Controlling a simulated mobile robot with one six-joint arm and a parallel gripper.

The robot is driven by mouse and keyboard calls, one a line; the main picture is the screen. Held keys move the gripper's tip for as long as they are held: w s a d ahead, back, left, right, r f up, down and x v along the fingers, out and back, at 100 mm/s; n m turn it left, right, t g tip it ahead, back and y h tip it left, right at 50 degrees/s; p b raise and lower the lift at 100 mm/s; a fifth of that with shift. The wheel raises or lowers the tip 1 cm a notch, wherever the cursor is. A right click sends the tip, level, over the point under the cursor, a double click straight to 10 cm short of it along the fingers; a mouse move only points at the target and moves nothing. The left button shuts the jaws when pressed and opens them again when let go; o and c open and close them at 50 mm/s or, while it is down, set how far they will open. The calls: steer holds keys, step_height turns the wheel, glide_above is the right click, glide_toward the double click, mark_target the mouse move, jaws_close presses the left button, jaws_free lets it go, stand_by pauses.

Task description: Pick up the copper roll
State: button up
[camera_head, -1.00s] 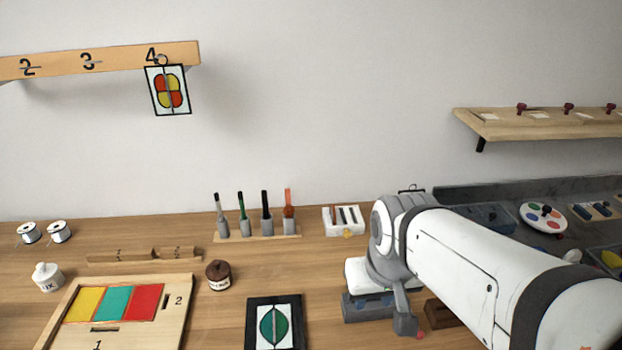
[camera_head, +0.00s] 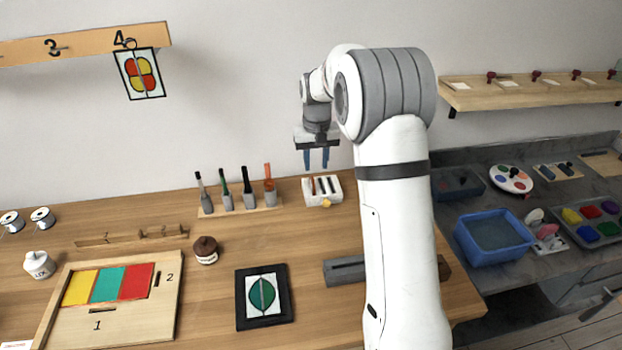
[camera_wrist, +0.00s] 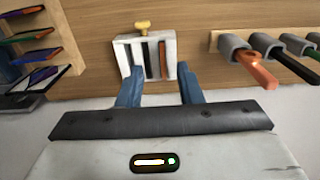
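A white block holder (camera_head: 334,198) stands on the bench, with thin upright strips in its slots and a yellow knob at its front. One strip looks orange-brown (camera_wrist: 163,60) in the wrist view and may be the copper roll; I cannot tell for sure. Darker strips sit beside it. My gripper (camera_head: 316,164) hangs above and behind the holder in the head view, blue fingers pointing down. In the wrist view my gripper (camera_wrist: 159,88) is open and empty, its fingers spread to about the width of the holder (camera_wrist: 125,58), apparently still apart from it.
A rack with several brushes (camera_head: 240,208) stands left of the holder. A brown jar (camera_head: 205,252), a framed leaf panel (camera_head: 240,310) and a colored-panel board (camera_head: 165,310) lie nearer. Two spools (camera_head: 42,217) are far left. A blue bin (camera_head: 490,255) is on the right bench.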

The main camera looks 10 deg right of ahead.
mark_target(312, 178)
steer(key=shift+w+f, duration=0.95)
steer(key=shift+w, duration=0.3)
steer(key=shift+w+f, duration=0.15)
steer(key=shift+f, duration=0.2)
steer(key=f, duration=0.2)
steer(key=f+p, duration=0.1)
steer(key=f, duration=0.1)
steer(key=w+f+p, duration=0.1)
steer(key=f, duration=0.1)
steer(key=shift+a+f, duration=0.1)
steer(key=shift+f, duration=0.65)
steer(key=shift+c, duration=0.4)
jaws_close()
